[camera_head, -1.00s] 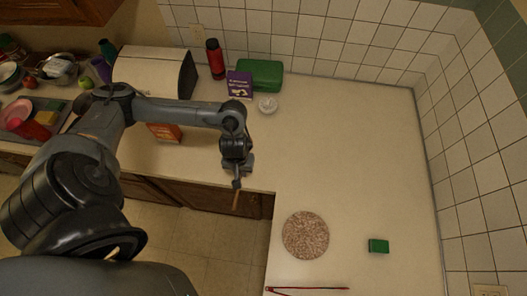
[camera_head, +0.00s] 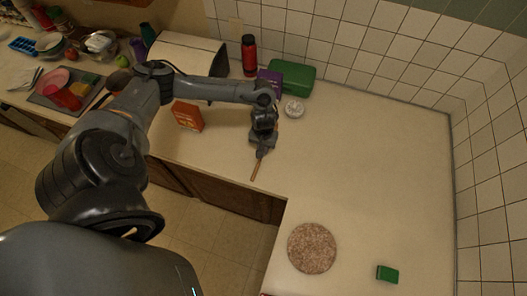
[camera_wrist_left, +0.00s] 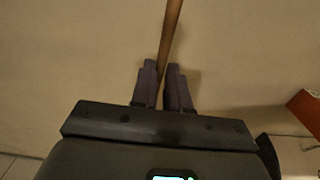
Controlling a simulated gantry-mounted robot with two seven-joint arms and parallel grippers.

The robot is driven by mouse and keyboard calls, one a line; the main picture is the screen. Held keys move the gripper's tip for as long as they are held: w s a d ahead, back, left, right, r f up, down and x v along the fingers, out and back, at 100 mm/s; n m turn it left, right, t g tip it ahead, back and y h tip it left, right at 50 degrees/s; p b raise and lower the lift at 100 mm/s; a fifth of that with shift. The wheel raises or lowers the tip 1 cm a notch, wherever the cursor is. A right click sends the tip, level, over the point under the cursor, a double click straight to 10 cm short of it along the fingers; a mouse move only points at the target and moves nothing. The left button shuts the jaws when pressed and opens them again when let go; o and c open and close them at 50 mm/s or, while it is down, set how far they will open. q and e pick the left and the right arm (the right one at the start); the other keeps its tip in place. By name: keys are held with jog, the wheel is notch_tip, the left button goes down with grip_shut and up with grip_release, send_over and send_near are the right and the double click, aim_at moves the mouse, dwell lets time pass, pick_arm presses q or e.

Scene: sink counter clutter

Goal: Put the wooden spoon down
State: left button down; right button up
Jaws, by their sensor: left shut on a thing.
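The wooden spoon (camera_head: 256,168) hangs from my left gripper (camera_head: 261,150), its thin brown handle pointing toward the counter's front edge. In the left wrist view the two dark fingers (camera_wrist_left: 163,80) are closed around the spoon's handle (camera_wrist_left: 172,28), which runs up out of the picture. The spoon is over the pale counter (camera_head: 350,160); whether it touches the surface I cannot tell. The spoon's far end is not clear in either view. My right gripper is not in view.
An orange box (camera_head: 187,115) stands left of the gripper. Behind are a purple box (camera_head: 269,82), a green case (camera_head: 293,76), a red bottle (camera_head: 249,56) and a small white item (camera_head: 293,108). A round speckled mat (camera_head: 312,248) and green block (camera_head: 388,274) lie at front right.

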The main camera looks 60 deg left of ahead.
pick_arm(q)
jog(key=shift+w+a+f, duration=0.1)
jog(key=shift+f, duration=2)
jog(key=shift+f, duration=0.15)
jog(key=c, duration=1.1)
grip_release()
